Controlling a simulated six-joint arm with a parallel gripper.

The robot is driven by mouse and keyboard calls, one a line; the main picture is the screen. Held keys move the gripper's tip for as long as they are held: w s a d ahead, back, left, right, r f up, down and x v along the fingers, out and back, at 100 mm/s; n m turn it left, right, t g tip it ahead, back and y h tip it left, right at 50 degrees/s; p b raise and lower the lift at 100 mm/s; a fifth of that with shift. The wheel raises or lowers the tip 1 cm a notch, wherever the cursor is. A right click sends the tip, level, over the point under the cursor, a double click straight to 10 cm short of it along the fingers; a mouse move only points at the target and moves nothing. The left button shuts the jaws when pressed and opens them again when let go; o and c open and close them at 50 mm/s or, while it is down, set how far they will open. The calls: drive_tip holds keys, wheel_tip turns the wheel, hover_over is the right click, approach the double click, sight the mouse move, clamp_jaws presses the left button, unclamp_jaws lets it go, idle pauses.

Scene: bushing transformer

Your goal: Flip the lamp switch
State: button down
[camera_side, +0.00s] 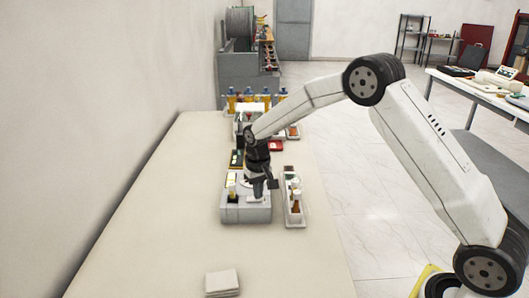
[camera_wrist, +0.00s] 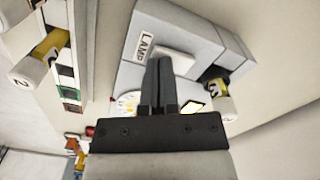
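The grey lamp box (camera_side: 246,213) stands on the long bench in the side view. In the wrist view its grey panel (camera_wrist: 205,42) carries a label (camera_wrist: 146,43) reading LAMP. A white flat switch (camera_wrist: 177,60) sits beside the label. My gripper (camera_wrist: 159,62) points at the panel with its dark fingers together and nothing seen between them. The fingertips overlap the edge of the switch; I cannot tell whether they touch it. In the side view my gripper (camera_side: 262,190) is low over the box and hides part of its top.
A white tray (camera_side: 294,200) with small bottles is right of the box. Square white sheets (camera_side: 222,282) lie at the front. Bottles and trays crowd the back; the bench's left front is clear.

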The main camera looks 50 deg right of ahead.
drive_tip(key=shift+f, duration=0.25)
drive_tip(key=shift+r, duration=0.1)
drive_tip(key=shift+r, duration=3.45)
drive_tip(key=s+a+f+n+t, duration=0.1)
drive_tip(key=s, duration=1.1)
drive_tip(key=s+a+f+n+t, duration=0.1)
drive_tip(key=s+a+f+n, duration=0.1)
drive_tip(key=s, duration=1)
drive_tip(key=shift+s+a+t, duration=0.15)
drive_tip(key=shift+s+t, duration=0.05)
drive_tip(key=shift+t, duration=0.1)
